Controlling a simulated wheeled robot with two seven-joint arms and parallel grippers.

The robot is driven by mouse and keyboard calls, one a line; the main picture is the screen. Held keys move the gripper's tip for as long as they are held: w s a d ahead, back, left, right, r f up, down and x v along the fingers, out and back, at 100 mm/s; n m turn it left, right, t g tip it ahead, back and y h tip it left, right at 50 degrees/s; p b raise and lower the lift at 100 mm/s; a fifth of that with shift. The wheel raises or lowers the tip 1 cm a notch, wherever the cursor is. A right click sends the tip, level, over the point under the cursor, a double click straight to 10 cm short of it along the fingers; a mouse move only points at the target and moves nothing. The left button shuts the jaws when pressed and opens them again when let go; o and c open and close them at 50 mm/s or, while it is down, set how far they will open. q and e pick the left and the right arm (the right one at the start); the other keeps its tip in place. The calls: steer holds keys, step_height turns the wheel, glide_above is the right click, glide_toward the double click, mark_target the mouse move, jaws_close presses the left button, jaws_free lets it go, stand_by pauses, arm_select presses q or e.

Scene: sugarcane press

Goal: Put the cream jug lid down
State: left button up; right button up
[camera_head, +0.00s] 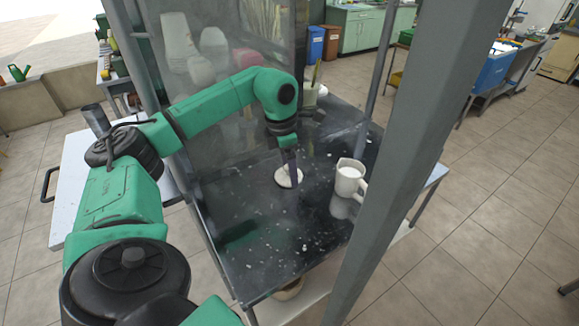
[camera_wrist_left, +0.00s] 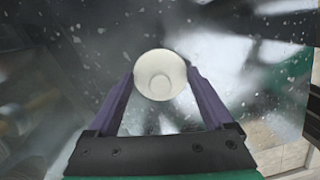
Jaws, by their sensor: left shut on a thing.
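The cream lid (camera_head: 288,177) is a small round disc low over the dark speckled counter, at my left gripper's fingertips (camera_head: 293,180). In the left wrist view the lid (camera_wrist_left: 160,75) shows as a pale disc with a raised ring in its middle, between the two purple fingers (camera_wrist_left: 160,90). The fingers are shut on it. I cannot tell whether the lid touches the counter. A cream jug (camera_head: 349,179) with a handle stands upright on the counter to the right, open at the top with pale contents. My right gripper is not in view.
The dark counter (camera_head: 245,205) has bare room in front of and left of the lid. A grey post (camera_head: 395,165) rises close in front on the right. A clear panel (camera_head: 225,90) stands behind my left arm, and a tall object (camera_head: 310,90) stands at the counter's back.

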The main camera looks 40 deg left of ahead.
arm_select(q)
steer(key=shift+w+f, duration=0.1)
steer(key=shift+f, duration=0.1)
steer(key=o, duration=1.1)
steer(key=shift+r, duration=0.15)
steer(key=r, duration=0.4)
steer(key=s+r, duration=0.1)
steer(key=r, duration=0.6)
steer(key=shift+s+a+r, duration=0.15)
steer(key=shift+a+r, duration=0.25)
